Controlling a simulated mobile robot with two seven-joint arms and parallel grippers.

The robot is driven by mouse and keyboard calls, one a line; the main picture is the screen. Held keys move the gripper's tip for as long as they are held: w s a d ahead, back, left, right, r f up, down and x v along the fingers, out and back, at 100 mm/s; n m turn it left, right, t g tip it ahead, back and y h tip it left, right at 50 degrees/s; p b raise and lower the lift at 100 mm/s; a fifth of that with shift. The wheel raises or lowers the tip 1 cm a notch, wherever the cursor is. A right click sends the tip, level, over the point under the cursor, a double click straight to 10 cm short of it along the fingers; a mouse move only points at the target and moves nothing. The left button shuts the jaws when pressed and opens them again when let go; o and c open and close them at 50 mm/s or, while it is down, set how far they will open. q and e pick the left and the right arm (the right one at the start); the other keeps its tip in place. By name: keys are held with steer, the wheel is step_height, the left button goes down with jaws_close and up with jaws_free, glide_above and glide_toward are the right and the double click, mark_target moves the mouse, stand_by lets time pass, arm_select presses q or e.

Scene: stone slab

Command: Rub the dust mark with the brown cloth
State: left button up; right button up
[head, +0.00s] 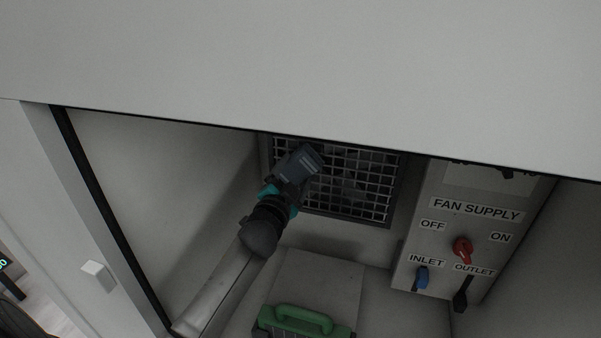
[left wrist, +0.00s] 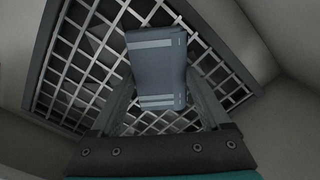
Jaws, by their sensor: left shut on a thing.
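My left gripper (head: 298,172) is shut on a folded blue-grey cloth-like piece (head: 312,157) with lighter stripes. In the left wrist view the piece (left wrist: 157,65) sits between the two fingers, in front of a metal grille (left wrist: 75,75). In the head view the grille (head: 375,190) is on the back wall and the piece overlaps its left part. I cannot tell whether the piece touches the grille. It looks blue-grey; no brown cloth shows. I cannot make out a dust mark. My right gripper is not in view.
A control panel (head: 440,235) marked FAN SUPPLY stands right of the grille, with a red knob (head: 462,250), a blue lever (head: 422,278) and a black lever (head: 462,299). A green handle (head: 300,319) is below. A wide pale panel (head: 300,70) overhangs the opening.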

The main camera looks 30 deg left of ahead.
arm_select(q)
steer(key=shift+s+d+p, duration=0.2)
steer(key=shift+s+p, duration=0.15)
steer(key=shift+s, duration=0.3)
steer(key=shift+p+v, duration=0.8)
steer(key=shift+v, duration=1.55)
steer(key=shift+s, duration=0.1)
steer(key=shift+p+v, duration=0.4)
steer(key=shift+v, duration=1)
